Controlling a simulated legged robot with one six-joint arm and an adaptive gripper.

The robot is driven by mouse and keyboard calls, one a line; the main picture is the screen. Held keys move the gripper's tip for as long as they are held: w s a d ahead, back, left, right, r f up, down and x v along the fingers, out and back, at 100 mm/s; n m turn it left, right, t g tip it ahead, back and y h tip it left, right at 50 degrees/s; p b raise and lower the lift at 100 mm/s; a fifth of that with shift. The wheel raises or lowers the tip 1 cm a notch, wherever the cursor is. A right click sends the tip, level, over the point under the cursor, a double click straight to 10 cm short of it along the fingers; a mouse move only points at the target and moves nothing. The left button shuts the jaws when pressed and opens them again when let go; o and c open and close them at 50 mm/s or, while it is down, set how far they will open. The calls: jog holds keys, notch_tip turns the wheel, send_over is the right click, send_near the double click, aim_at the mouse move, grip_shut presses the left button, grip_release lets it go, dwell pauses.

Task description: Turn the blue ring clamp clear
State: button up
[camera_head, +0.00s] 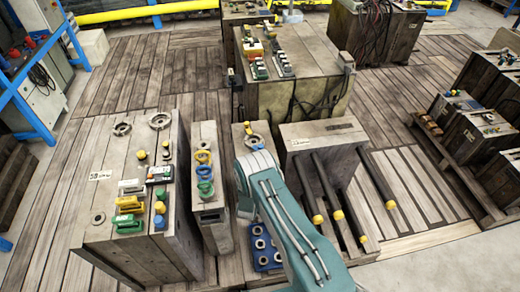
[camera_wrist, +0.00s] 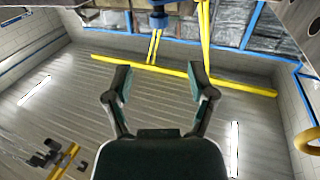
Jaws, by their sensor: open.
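A blue ring clamp (camera_head: 204,171) sits on top of a narrow wooden block, between a yellow ring clamp (camera_head: 203,156) and a green ring clamp (camera_head: 206,188). My teal arm reaches up from the bottom of the head view and ends just right of that block. The gripper itself cannot be made out there. In the wrist view my gripper (camera_wrist: 159,80) has its two fingers spread wide with nothing between them. The blue ring clamp cannot be identified in the wrist view.
A large wooden mould (camera_head: 105,244) with coloured handles stands left of the narrow block. A mould with dark rods (camera_head: 325,135) stands right of my arm. A blue tray (camera_head: 264,247) lies beside my arm. Bare plank floor (camera_head: 125,75) shows at the upper left.

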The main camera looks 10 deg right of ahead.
aim_at(258, 149)
jog(key=x, duration=1)
jog(key=shift+w+d, duration=0.2)
jog(key=shift+w, duration=0.1)
jog(key=shift+c, duration=0.3)
grip_shut()
